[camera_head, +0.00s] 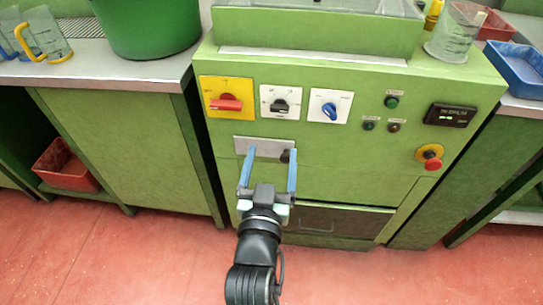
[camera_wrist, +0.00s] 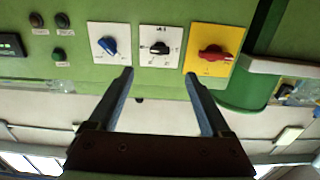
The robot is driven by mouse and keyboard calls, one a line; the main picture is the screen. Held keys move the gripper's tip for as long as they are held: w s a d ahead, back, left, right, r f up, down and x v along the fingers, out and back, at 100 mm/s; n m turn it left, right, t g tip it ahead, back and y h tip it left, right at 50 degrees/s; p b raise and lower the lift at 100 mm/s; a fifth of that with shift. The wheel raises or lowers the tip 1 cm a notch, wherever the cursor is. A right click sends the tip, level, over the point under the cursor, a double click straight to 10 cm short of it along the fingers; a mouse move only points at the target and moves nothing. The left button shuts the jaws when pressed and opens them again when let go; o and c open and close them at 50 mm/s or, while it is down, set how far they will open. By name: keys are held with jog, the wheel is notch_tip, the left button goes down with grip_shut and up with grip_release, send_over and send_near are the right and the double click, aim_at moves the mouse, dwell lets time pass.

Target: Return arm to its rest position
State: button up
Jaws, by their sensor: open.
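My gripper (camera_head: 270,168) has two blue fingers spread apart with nothing between them. It is in front of the green machine (camera_head: 330,165), by a grey plate below the knobs. In the wrist view my gripper (camera_wrist: 160,82) is also open and empty, with its fingertips just below the row of knobs. The red knob on a yellow plate (camera_head: 226,102), the black knob (camera_head: 280,104) and the blue knob (camera_head: 329,110) are on the machine's front. Whether the fingertips touch the panel cannot be told.
A red emergency button (camera_head: 432,162) and a small display (camera_head: 450,115) are on the panel's right. A green tub (camera_head: 148,28) and clear jugs (camera_head: 45,35) stand on the left counter. A blue tray (camera_head: 520,66) is at right. Red floor (camera_head: 140,255) in front is clear.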

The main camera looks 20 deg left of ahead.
dwell(0.4)
jog(key=w+d+r+m+t+h, duration=0.15)
jog(key=d+r, duration=0.25)
jog(key=r, duration=0.8)
jog(key=w+d+r+m+t+h, duration=0.1)
jog(key=d+r+t, duration=0.25)
jog(key=r, duration=0.95)
jog(key=s+d+r+t+h, duration=0.1)
jog(key=s+d+r+t, duration=0.2)
jog(key=r, duration=0.4)
jog(key=s+d+r+h, duration=0.1)
jog(key=s+d+r, duration=0.1)
jog(key=s+r, duration=0.4)
jog(key=s+d+r+t+h, duration=0.1)
jog(key=s+d+r+t, duration=0.2)
jog(key=r, duration=0.6)
notch_tip(320, 180, up, 24)
jog(key=g+p, duration=0.1)
jog(key=p, duration=2.4)
jog(key=shift+w+a, duration=0.2)
jog(key=shift+w, duration=0.05)
jog(key=shift+m+y, duration=0.25)
